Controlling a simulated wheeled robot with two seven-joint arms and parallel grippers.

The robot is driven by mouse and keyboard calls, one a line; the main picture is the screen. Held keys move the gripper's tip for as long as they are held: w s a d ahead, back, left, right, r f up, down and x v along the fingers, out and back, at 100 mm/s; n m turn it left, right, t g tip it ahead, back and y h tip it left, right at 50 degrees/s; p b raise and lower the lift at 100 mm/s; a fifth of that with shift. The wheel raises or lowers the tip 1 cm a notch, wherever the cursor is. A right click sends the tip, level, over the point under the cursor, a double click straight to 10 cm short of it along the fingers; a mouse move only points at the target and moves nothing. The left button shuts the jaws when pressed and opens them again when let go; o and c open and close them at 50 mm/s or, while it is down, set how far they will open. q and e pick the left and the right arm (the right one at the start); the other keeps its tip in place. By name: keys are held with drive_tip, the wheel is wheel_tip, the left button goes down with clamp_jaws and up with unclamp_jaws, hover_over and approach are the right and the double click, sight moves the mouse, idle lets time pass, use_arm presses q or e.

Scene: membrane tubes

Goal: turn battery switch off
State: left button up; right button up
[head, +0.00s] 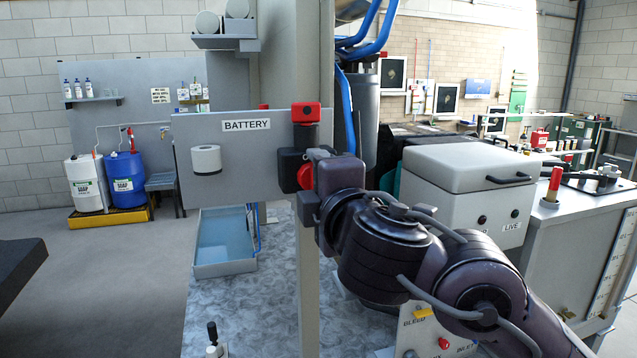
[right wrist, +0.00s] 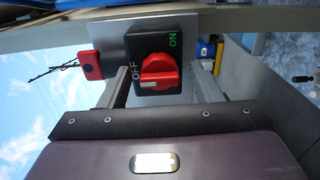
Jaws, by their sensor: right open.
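The battery switch (head: 293,170) is a black box with a red rotary knob (head: 305,177), on the grey panel right of the BATTERY label (head: 246,125). In the right wrist view the red knob (right wrist: 160,68) sits on its black housing (right wrist: 150,40), marked OFF at left and green ON at upper right. The knob's white mark lies at its left end, on the OFF side. My right gripper (head: 313,179) is open in front of the switch. In the wrist view its fingers (right wrist: 160,78) stand on either side of the knob, apparently with gaps. My left gripper is not in view.
A red block on a dark mount (head: 306,113) stands just above the switch. A white round fitting (head: 206,159) is on the panel at left. A grey upright post (head: 308,270) runs below the switch. A white lidded box (head: 468,165) stands at right behind my arm.

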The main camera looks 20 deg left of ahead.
drive_tip(key=v, duration=0.7)
drive_tip(key=shift+s+d+p, duration=0.2)
drive_tip(key=shift+s+p, duration=0.1)
